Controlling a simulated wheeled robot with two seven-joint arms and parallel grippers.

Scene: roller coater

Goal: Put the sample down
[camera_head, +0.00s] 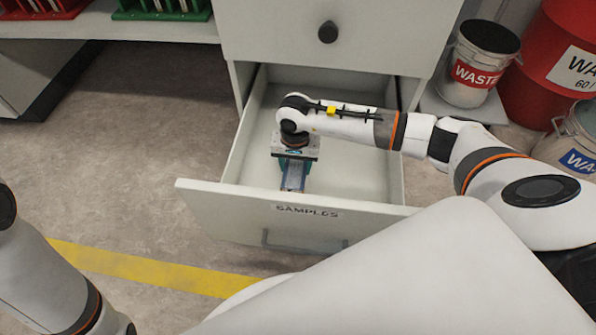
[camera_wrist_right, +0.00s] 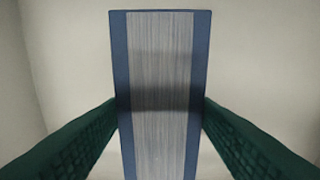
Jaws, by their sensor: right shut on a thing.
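The sample is a flat panel with a grey, finely striped face and blue edges. It stands out in the right wrist view (camera_wrist_right: 160,75), between two dark green ribbed fingers, and shows in part in the head view (camera_head: 294,180). My right gripper (camera_head: 291,168) is shut on it, inside the open drawer labelled SAMPLES (camera_head: 345,222). The gripper body hides part of the sample from above. I cannot tell whether the sample touches the drawer floor. My left arm shows at the lower left, but its gripper is out of view.
The drawer floor (camera_head: 350,172) looks bare around the gripper. The cabinet front with a round knob (camera_head: 328,32) rises behind it. Waste bins, one white (camera_head: 478,72) and one red (camera_head: 560,60), stand at the right. Red (camera_head: 40,8) and green (camera_head: 160,14) racks sit at upper left.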

